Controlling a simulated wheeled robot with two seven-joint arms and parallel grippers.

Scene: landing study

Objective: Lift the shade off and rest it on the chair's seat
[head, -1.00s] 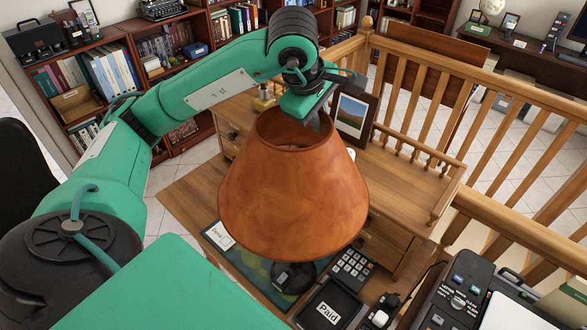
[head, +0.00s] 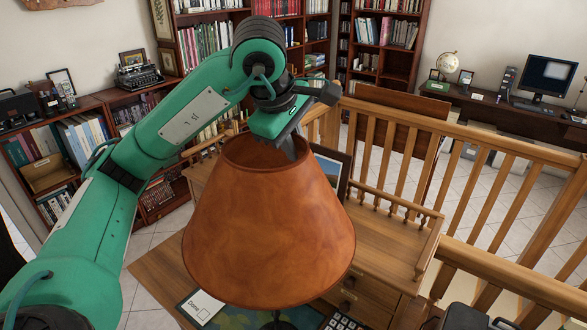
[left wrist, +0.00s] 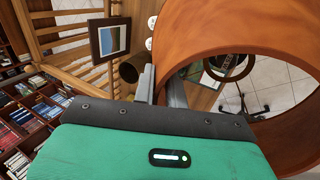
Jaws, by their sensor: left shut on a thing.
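The brown, leather-like lampshade (head: 268,235) hangs in the middle of the head view, upright or nearly so. My left gripper (head: 291,147) is shut on its top rim at the far right side. In the left wrist view, the shade (left wrist: 250,32) spreads to the right, with its rim between the fingers (left wrist: 161,88). A dark piece of the lamp (head: 280,322) shows just below the shade; the rest is hidden, and I cannot tell the gap between them. A dark, chair-like shape (head: 8,255) is cut off at the left edge; no seat shows.
The wooden desk (head: 385,245) stands beneath and behind the shade, with a framed picture (head: 328,168) close behind the gripper. A wooden railing (head: 480,180) runs along the right. Bookshelves (head: 60,150) line the back and left. Tiled floor shows on the right.

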